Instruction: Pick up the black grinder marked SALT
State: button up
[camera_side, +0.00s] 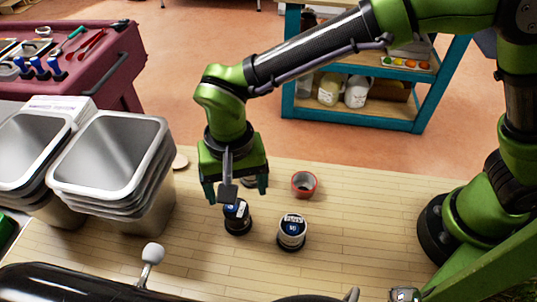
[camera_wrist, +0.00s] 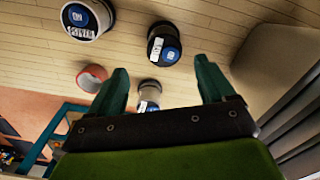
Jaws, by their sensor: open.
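A black grinder (camera_side: 237,219) with a blue-marked top stands upright on the wooden counter, just below my gripper in the side view. It also shows in the wrist view (camera_wrist: 164,46), ahead of the fingertips and roughly between their lines, with a white label. The label's word is too small to read. My gripper (camera_side: 236,194) is open and empty, pointing down above the counter. In the wrist view its two green fingers (camera_wrist: 160,67) are spread wide. No finger visibly touches the grinder.
A paler grinder (camera_side: 291,232) stands to the right. A third shaker (camera_wrist: 149,96) is partly hidden behind my gripper in the side view. A red cup (camera_side: 304,186) stands behind. Stacked steel pans (camera_side: 112,155) stand left. The counter's right side has free room.

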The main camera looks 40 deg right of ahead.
aim_at(239, 207)
notch_tip(239, 207, down, 4)
jog(key=shift+f, duration=0.1)
jog(key=f, duration=0.5)
jog(key=shift+w+a, duration=0.15)
jog(key=shift+a, duration=0.2)
